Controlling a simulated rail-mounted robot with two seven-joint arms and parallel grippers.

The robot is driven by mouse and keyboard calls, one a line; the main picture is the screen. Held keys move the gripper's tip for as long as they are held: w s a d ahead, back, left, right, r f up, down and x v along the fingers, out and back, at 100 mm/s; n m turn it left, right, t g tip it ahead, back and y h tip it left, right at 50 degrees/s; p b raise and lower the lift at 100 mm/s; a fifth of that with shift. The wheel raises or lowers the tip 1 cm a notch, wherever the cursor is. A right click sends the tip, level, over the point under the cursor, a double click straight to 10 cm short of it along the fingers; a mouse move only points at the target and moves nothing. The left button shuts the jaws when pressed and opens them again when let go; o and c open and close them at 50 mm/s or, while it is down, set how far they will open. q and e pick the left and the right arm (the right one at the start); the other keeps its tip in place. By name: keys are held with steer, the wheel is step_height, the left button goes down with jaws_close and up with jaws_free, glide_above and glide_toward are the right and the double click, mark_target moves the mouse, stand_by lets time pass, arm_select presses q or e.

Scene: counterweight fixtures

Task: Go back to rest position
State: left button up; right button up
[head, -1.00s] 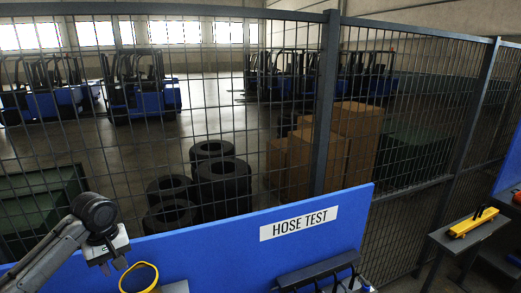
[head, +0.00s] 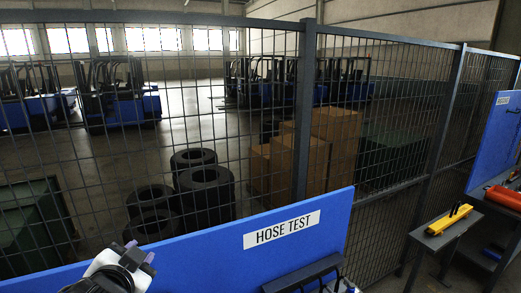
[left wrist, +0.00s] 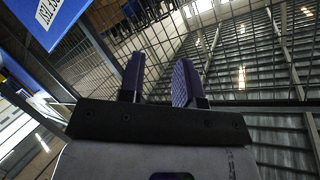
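My left gripper (head: 140,251) is at the bottom left of the head view, in front of the blue HOSE TEST panel (head: 325,228). Its two purple fingers point up and away from the panel's face. The left wrist view shows the left gripper (left wrist: 158,72) with a clear gap between the fingers and nothing in it. The wrist camera looks up at the mesh fence and the ceiling. My right gripper is not in view.
A mesh fence (head: 305,110) stands behind the panel, with tires (head: 206,190) and cardboard boxes (head: 335,130) beyond it. On the right are a grey stand with a yellow tool (head: 449,219), a red cylinder (head: 503,197) and another blue panel (head: 492,140).

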arm_select(q)
steer(key=s+d+f+n+g+h, duration=0.1)
steer(key=s+f+g, duration=0.4)
steer(key=s+f, duration=1.2)
steer(key=s+d+f+n+g, duration=0.1)
steer(key=s+f+n+g, duration=0.2)
steer(key=s+f, duration=1.4)
step_height(320, 180, down, 4)
steer(key=shift+d+f+n+g+h, duration=0.2)
steer(key=shift+d+n+g+h, duration=0.15)
steer(key=shift+g, duration=0.85)
steer(key=shift+a, duration=0.1)
